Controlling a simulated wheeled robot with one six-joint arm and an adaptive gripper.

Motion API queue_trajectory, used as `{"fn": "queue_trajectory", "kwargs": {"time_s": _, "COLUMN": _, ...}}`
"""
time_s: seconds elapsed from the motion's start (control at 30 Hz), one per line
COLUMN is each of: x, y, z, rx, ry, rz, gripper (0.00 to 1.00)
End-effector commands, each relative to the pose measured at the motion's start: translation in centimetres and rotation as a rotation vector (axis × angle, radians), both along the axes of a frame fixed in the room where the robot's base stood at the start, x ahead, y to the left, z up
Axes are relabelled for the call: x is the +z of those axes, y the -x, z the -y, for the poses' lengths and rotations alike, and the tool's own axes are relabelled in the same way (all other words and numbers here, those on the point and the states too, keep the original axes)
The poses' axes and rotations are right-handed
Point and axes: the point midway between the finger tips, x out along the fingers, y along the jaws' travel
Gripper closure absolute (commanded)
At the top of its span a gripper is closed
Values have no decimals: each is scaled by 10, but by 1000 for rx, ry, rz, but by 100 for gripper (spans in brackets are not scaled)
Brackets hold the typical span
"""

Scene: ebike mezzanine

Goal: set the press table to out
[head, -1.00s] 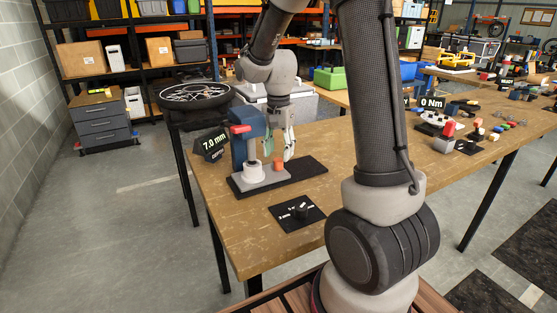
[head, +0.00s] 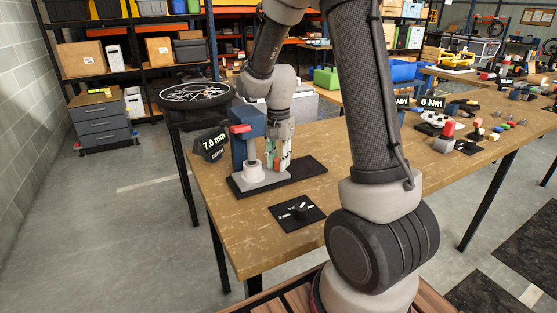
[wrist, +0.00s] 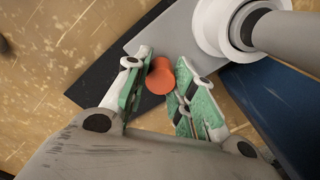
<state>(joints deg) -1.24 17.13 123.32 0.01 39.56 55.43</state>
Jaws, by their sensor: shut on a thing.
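The press (head: 240,150) is a dark blue column with a red top on the near-left part of the wooden table. Its grey sliding table (head: 262,182) sits at the left end of a long black base (head: 308,168), under the press head. A white round piece (head: 252,172) stands on the grey table below the ram. An orange knob (wrist: 160,76) rises from the grey table beside it. My gripper (head: 278,166) points down with its green-padded fingers shut on the knob; the wrist view shows the knob between the fingertips (wrist: 162,78).
A black display (head: 212,146) behind the press reads 7.0 mm; its smaller text is unclear. A black plate with a dark knob (head: 299,211) lies in front. The right part of the black base is bare. A wheel (head: 195,93) lies on a stand behind.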

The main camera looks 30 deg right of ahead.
Motion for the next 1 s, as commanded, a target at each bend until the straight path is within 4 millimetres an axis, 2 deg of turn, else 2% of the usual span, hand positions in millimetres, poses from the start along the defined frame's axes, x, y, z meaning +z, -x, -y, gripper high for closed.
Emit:
{"fn": "queue_trajectory", "kwargs": {"time_s": 0.07, "x": 0, "y": 0, "z": 5, "rx": -1, "ry": 0, "rz": 0, "gripper": 100}}
{"fn": "queue_trajectory", "kwargs": {"time_s": 0.17, "x": 0, "y": -1, "z": 22, "rx": -5, "ry": 1, "rz": 1, "gripper": 100}}
{"fn": "queue_trajectory", "kwargs": {"time_s": 0.4, "x": 0, "y": 0, "z": 89, "rx": -8, "ry": 0, "rz": 1, "gripper": 100}}
{"fn": "queue_trajectory", "kwargs": {"time_s": 0.53, "x": 0, "y": 0, "z": 114, "rx": -5, "ry": 0, "rz": 1, "gripper": 100}}
{"fn": "queue_trajectory", "kwargs": {"time_s": 0.7, "x": 1, "y": 0, "z": 125, "rx": -1, "ry": 1, "rz": 2, "gripper": 100}}
{"fn": "queue_trajectory", "kwargs": {"time_s": 0.97, "x": 1, "y": 0, "z": 126, "rx": 1, "ry": 4, "rz": 3, "gripper": 100}}
{"fn": "queue_trajectory", "kwargs": {"time_s": 1.0, "x": 1, "y": 0, "z": 126, "rx": 0, "ry": 4, "rz": 3, "gripper": 68}}
